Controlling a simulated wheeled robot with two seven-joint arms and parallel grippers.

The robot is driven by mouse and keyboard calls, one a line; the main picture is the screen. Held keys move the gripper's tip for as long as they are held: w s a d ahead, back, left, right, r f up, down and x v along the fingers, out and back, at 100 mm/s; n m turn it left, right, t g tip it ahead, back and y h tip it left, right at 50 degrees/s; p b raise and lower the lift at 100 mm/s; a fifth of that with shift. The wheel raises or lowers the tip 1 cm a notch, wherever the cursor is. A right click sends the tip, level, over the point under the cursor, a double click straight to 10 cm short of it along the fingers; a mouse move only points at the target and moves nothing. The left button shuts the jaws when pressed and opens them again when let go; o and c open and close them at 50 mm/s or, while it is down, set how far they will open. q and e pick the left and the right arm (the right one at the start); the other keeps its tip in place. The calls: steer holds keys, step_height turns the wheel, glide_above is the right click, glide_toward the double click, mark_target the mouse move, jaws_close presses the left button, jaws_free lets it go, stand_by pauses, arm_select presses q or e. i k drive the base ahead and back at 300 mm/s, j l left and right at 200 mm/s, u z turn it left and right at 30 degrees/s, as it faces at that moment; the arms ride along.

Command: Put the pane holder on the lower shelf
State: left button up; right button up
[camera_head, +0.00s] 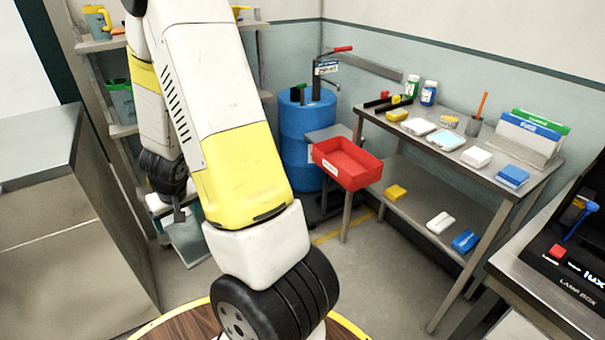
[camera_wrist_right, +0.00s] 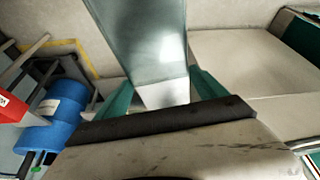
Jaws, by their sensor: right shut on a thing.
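My right gripper (camera_head: 180,212) hangs low behind my large white and yellow arm in the head view. It is shut on a flat, grey-blue, pane-like piece (camera_head: 188,240), which I take to be the pane holder. In the right wrist view, the teal fingers of the right gripper (camera_wrist_right: 160,88) stand on either side of its pale near end. The pane holder (camera_wrist_right: 140,45) extends away from them as a smooth, shiny sheet. A bench at the right has a lower shelf (camera_head: 415,192); a shelving unit (camera_head: 122,130) stands at the left back. My left gripper is not in view.
The bench's lower shelf holds yellow, white and blue boxes, with bare patches between. A red bin (camera_head: 346,163) and blue barrel (camera_head: 303,140) stand right of my arm. A grey cabinet (camera_head: 70,240) is at the left. A black light box (camera_head: 570,265) is at the right edge.

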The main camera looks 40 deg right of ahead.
mark_target(413, 218)
steer(key=z, duration=1.95)
steer(key=i+j+z, duration=0.1)
steer(key=i+j, duration=0.2)
steer(key=i+j+z, duration=0.15)
steer(key=i+j, duration=0.15)
steer(key=j, duration=0.15)
steer(key=i+j+z, duration=0.1)
steer(key=i+j, duration=0.2)
steer(key=j, duration=0.15)
steer(key=i, duration=0.4)
